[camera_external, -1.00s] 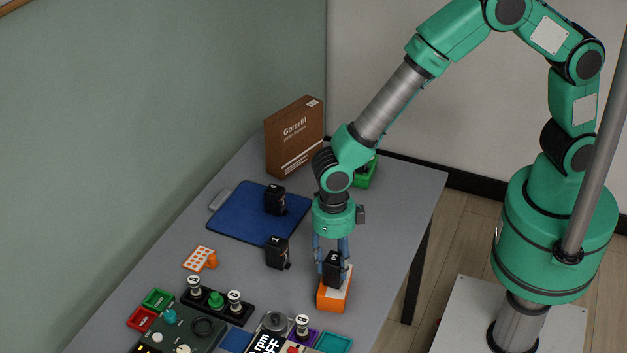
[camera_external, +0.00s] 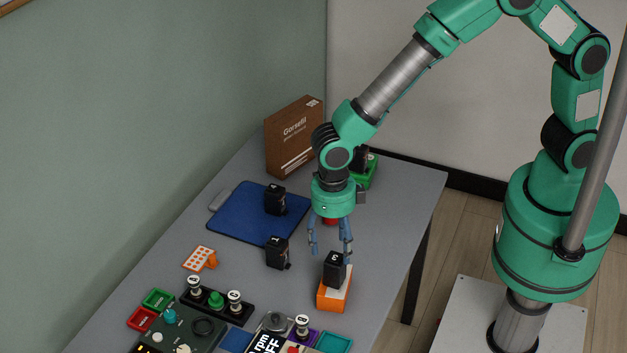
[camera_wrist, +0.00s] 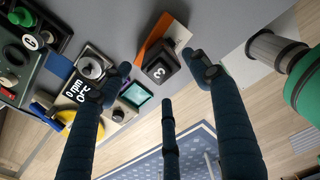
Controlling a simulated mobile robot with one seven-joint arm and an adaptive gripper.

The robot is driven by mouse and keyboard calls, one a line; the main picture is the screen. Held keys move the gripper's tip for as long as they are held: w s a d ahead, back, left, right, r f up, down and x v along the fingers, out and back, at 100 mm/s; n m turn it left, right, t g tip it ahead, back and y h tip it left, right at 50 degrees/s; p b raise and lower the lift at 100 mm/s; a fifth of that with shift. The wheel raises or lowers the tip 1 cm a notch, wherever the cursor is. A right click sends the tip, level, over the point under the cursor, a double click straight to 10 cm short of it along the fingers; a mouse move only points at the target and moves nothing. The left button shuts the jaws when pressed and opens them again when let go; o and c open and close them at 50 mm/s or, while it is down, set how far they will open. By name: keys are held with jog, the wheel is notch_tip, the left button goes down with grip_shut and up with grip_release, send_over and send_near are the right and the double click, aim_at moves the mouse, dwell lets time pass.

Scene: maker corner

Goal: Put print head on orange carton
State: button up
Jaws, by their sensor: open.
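A black print head marked 3 (camera_external: 334,269) sits on top of the orange carton (camera_external: 333,298), near the table's right side. In the wrist view the print head (camera_wrist: 160,68) shows its numbered top, with part of the orange carton (camera_wrist: 154,37) beside it. My gripper (camera_external: 331,250) is open and empty, just above the print head. Its fingers are spread apart and no longer close around the head. In the wrist view, the fingertips stand to either side of the print head with gaps between.
Another black print head marked 1 (camera_external: 277,253) stands on the grey table. One more (camera_external: 275,200) stands on the blue mat (camera_external: 235,222). A green carton (camera_external: 367,177) with a black piece on it is behind my wrist. A brown box (camera_external: 294,137) stands at the back.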

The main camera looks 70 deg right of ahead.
notch_tip(320, 180, up, 6)
jog(key=shift+w+p, duration=0.15)
jog(key=shift+p, duration=0.2)
dwell(0.5)
jog(key=s+d+r+m+t+y, duration=0.1)
jog(key=s+d+r+m, duration=0.1)
jog(key=d+r+m, duration=0.85)
jog(key=s+d+r+m+t, duration=0.2)
jog(key=d+r+m, duration=0.5)
jog(key=d+r, duration=0.55)
jog(key=s+d+r+m+t, duration=0.1)
jog(key=s+d+r+m, duration=0.1)
jog(key=s+d+m, duration=0.6)
jog(key=s+d+r+m+t+h, duration=0.1)
jog(key=s+d+r+m+t, duration=0.1)
jog(key=s+d+m, duration=0.6)
jog(key=shift+s+d+r+m, duration=0.4)
jog(key=shift+r+m, duration=0.45)
jog(key=shift+m, duration=0.3)
